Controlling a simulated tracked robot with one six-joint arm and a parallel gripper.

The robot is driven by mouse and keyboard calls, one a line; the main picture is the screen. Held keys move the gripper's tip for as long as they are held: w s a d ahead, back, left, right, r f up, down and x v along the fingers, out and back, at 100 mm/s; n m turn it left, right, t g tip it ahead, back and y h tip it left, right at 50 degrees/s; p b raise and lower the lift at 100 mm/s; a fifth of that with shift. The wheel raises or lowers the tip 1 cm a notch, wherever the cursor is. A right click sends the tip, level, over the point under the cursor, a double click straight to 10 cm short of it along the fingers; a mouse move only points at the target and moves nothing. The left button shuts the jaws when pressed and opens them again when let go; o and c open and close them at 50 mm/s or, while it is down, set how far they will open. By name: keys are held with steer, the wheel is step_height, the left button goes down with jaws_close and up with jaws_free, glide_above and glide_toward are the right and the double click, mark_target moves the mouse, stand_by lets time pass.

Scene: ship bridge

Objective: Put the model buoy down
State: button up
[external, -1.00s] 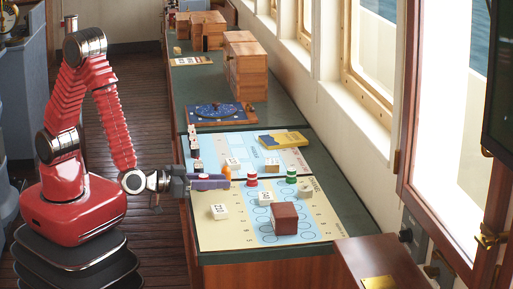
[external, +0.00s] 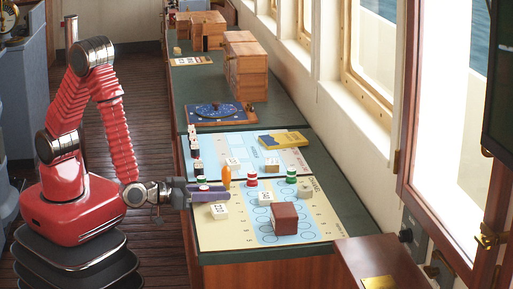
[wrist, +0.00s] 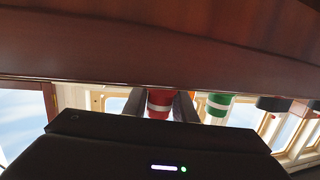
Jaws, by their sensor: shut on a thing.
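My gripper (external: 208,193) is at the left edge of the chart board (external: 220,234), with its fingers pointing right. It is shut on a red and white model buoy (wrist: 160,104), which shows between the fingers in the wrist view. In the external view only a small part of it shows, and I cannot tell whether its base touches the board. A green and white buoy (external: 202,180) stands just behind the gripper. It appears beside the held buoy in the wrist view (wrist: 218,104).
An orange piece (external: 227,176), a red and white buoy (external: 251,179) and another green one (external: 291,175) stand along the board. White numbered blocks (external: 219,211) and a red-brown box (external: 284,217) are nearer. The board's near left corner is clear.

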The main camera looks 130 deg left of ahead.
steer(key=shift+f, duration=0.15)
steer(key=o, duration=1)
steer(key=shift+d, duration=0.1)
steer(key=v, duration=1.3)
steer(key=shift+s+d, duration=0.15)
steer(key=shift+s, duration=0.15)
